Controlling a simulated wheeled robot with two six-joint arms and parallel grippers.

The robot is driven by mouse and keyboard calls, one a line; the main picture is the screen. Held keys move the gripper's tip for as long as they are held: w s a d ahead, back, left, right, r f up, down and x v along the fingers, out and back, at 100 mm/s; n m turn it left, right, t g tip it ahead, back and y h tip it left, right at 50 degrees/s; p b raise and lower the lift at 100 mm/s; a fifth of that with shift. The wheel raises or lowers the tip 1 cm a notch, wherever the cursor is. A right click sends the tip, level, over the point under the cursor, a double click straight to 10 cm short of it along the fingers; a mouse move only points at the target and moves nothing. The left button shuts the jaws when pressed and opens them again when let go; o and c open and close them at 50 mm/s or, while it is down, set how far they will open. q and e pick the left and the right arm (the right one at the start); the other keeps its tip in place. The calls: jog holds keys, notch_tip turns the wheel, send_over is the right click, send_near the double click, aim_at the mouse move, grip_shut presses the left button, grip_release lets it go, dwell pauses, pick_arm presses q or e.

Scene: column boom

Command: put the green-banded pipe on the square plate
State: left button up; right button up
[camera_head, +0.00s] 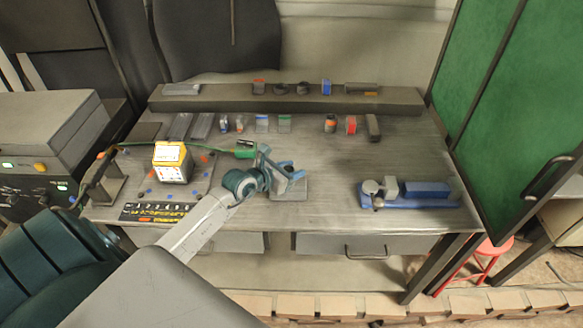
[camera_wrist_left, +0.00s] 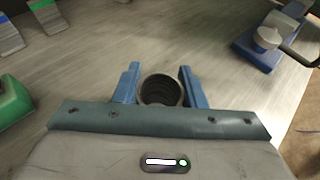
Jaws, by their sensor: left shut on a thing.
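My left gripper (camera_head: 288,170) is over the middle of the bench, above a grey square plate (camera_head: 298,192). In the left wrist view its two blue fingers (camera_wrist_left: 160,88) are shut on a dark, hollow round pipe (camera_wrist_left: 161,92), seen end-on. Its band does not show, so I cannot tell its colour. The gripper hides part of the plate, and I cannot tell whether the pipe touches it. A grey piece with a green band (camera_head: 284,124) lies in the row behind and shows in the left wrist view (camera_wrist_left: 43,10). My right gripper is not in view.
A blue tool (camera_head: 418,193) lies at the right. A green connector (camera_head: 245,149) on a cable and a yellow-topped box (camera_head: 171,163) are at the left. A raised shelf (camera_head: 300,101) runs along the back. The bench between plate and blue tool is clear.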

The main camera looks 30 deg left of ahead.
pick_arm(q)
jog(key=shift+f, duration=0.25)
jog(key=o, duration=1.1)
jog(key=shift+r, duration=0.15)
jog(key=shift+s, duration=0.3)
jog(key=shift+p+v, duration=0.45)
jog(key=shift+v, duration=5.3)
